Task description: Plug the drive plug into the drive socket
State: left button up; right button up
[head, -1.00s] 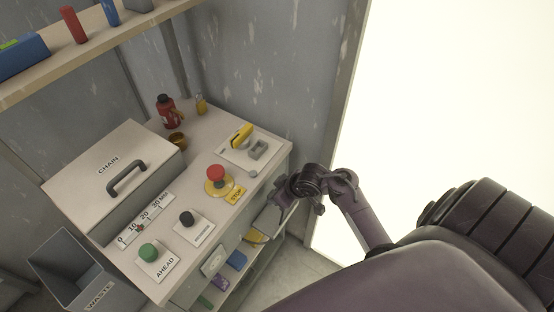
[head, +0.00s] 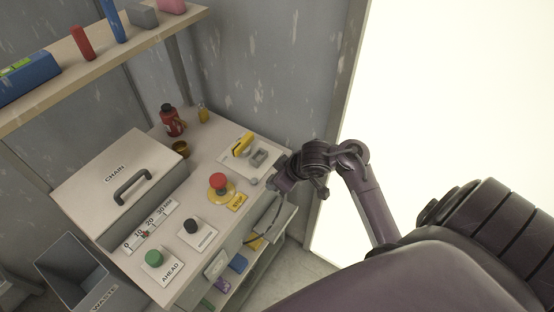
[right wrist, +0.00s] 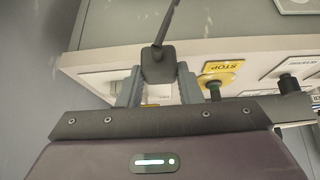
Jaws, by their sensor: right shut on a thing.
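My right gripper shows in the right wrist view (right wrist: 158,76), its two fingers shut on a dark block-like plug (right wrist: 158,62) from which a dark stem or cable runs up the picture. I take this to be the drive plug. In the head view my right gripper (head: 283,184) is beside the right corner of the bench top, and the plug there is mostly hidden. A dark cable (head: 265,226) hangs in a curve below it along the bench front. I cannot clearly identify the drive socket; a pale plate (head: 216,265) is on the bench front. My left gripper is not in view.
A WASTE bin (head: 72,262) stands at lower left.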

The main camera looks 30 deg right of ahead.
jog(key=shift+w+a+r, duration=0.15)
jog(key=shift+w+r, duration=0.05)
jog(key=shift+r, duration=0.1)
jog(key=s+a+r+m+h, duration=0.2)
jog(key=a+r+m, duration=0.2)
jog(key=r, duration=0.5)
jog(key=s+a+r+m+h, duration=0.2)
jog(key=a+r+m, duration=0.3)
jog(key=r, duration=0.4)
jog(key=shift+a+r+m+h, duration=0.15)
jog(key=shift+r+m+h, duration=0.05)
jog(key=shift+m+h, duration=0.55)
